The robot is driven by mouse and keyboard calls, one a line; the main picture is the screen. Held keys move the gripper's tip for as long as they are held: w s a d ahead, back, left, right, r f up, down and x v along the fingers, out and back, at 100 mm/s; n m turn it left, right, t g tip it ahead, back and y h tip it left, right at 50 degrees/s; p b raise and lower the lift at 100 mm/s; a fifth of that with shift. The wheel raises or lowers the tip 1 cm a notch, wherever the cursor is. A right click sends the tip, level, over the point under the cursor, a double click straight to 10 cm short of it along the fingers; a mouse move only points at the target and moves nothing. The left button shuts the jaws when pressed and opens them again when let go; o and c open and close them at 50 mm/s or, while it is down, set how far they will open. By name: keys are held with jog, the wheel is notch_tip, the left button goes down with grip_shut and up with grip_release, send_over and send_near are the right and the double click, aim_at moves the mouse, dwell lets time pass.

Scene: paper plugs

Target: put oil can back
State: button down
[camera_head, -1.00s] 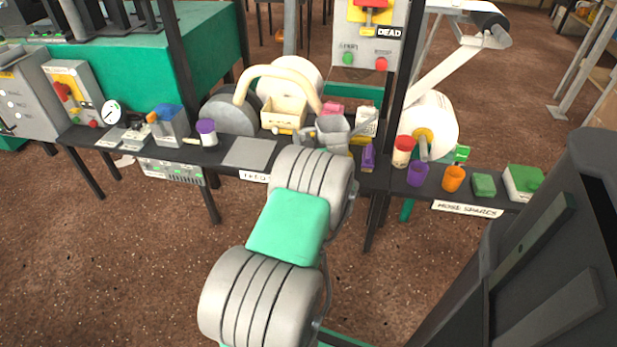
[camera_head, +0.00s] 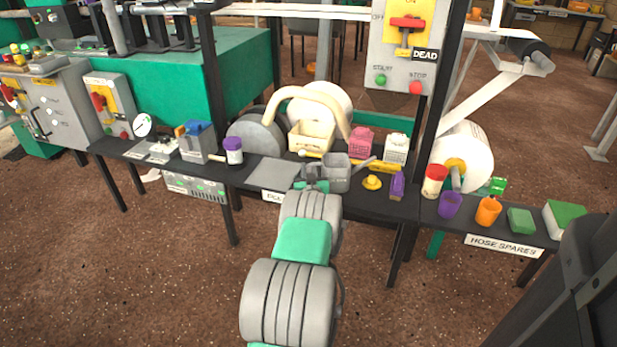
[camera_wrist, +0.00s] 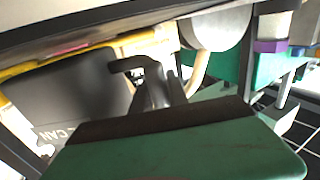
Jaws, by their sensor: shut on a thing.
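The oil can (camera_head: 336,173) is a grey can with a spout pointing right, over the middle of the dark bench (camera_head: 407,207) in the head view. My gripper (camera_head: 312,184) is at its left side, shut on its handle. In the wrist view a dark handle-like part (camera_wrist: 150,88) shows just beyond the green finger (camera_wrist: 180,150) with its dark pad. I cannot tell whether the can touches the bench.
Left of the can are a flat grey plate (camera_head: 272,173) and a purple-lidded jar (camera_head: 233,151). A yellow piece (camera_head: 372,182) and a purple block (camera_head: 397,186) lie close on the right. A cream bin (camera_head: 310,137) and pink box (camera_head: 360,143) stand behind.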

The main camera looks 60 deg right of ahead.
jog(key=shift+f, duration=0.7)
jog(key=c, duration=1.3)
grip_release()
